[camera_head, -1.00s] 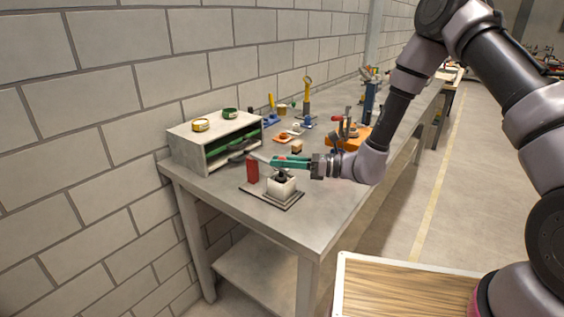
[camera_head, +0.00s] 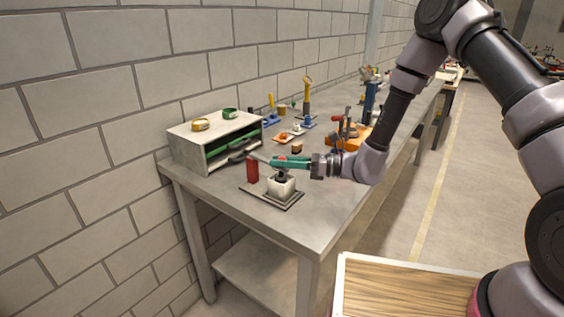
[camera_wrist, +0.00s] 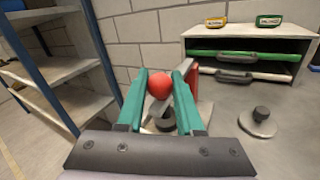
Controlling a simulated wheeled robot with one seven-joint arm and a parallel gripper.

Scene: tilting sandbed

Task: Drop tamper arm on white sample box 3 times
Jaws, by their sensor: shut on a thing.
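The white sample box (camera_head: 281,188) sits on a dark-edged base plate (camera_head: 256,190) near the front of the bench. A red upright post (camera_head: 252,170) stands on the same plate, left of the box. The tamper arm (camera_wrist: 163,113) runs back from a red ball knob (camera_wrist: 160,85) and carries a dark round tamper head over the box. My gripper (camera_head: 279,162), with green fingers, is shut on the red knob, above the box. In the wrist view the fingers stand on either side of the knob. The fingers and wrist hide much of the box there.
Several tools, small pieces and an orange block (camera_head: 356,136) lie farther along the bench. The bench's front corner is clear.

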